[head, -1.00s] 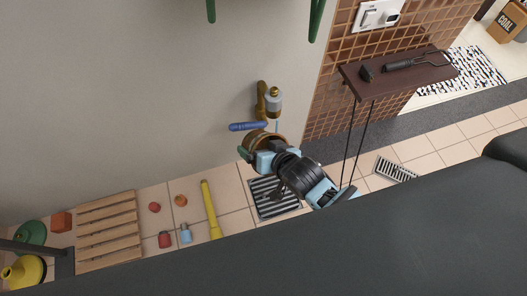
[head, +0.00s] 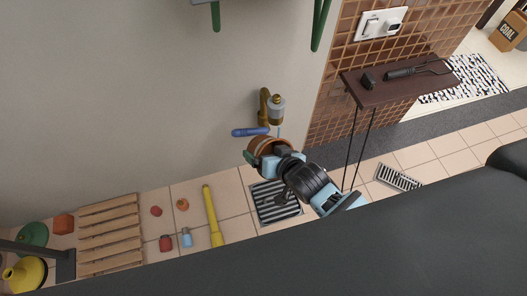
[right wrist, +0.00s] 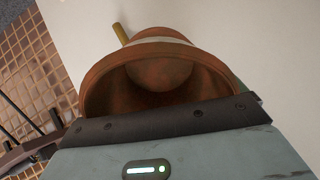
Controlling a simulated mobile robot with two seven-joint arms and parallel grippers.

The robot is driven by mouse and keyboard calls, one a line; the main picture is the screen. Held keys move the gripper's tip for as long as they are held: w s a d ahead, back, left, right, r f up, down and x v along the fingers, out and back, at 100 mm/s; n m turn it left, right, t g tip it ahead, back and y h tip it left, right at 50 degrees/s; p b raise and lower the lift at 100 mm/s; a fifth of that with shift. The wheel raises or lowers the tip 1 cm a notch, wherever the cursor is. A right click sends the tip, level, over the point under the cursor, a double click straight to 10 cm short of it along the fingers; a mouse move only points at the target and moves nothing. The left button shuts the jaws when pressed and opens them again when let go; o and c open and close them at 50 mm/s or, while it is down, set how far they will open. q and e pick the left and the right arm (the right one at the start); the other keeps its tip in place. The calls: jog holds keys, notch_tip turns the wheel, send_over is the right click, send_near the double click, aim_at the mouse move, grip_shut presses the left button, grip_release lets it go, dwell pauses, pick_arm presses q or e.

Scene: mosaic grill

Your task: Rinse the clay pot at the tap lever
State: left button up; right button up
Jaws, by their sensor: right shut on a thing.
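The brown clay pot (head: 262,146) is held just below the brass and grey tap (head: 270,106), near the wall. The blue tap lever (head: 250,132) sticks out to the left, above the pot. A thin pale streak, like water, hangs under the spout at the pot's right edge. My right gripper (head: 276,160) is shut on the pot. In the right wrist view the pot (right wrist: 160,85) is tilted with its mouth towards the camera, its near rim behind the dark gripper edge. Its inside is reddish brown and blotchy. My left gripper is not in view.
A floor drain grate (head: 275,203) lies below the pot. A yellow tube (head: 213,215), small red and blue containers and a wooden slatted rack (head: 108,235) lie to the left.

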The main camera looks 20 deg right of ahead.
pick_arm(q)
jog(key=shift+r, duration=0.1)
pick_arm(e)
jog(key=shift+d, duration=0.15)
dwell(0.3)
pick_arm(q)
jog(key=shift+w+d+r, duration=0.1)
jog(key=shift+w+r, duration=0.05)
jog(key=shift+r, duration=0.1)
pick_arm(e)
jog(key=shift+w+a, duration=0.1)
jog(key=shift+a, duration=0.5)
pick_arm(q)
jog(key=shift+p, duration=0.3)
pick_arm(e)
jog(key=shift+s+a+r+p, duration=0.15)
jog(key=shift+s+p, duration=0.6)
jog(key=shift+s, duration=0.65)
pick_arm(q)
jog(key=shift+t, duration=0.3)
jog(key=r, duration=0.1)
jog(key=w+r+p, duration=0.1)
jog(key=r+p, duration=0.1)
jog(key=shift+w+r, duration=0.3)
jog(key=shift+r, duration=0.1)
pick_arm(e)
jog(key=s, duration=0.5)
jog(key=shift+s+a, duration=0.1)
jog(key=shift+a, duration=0.15)
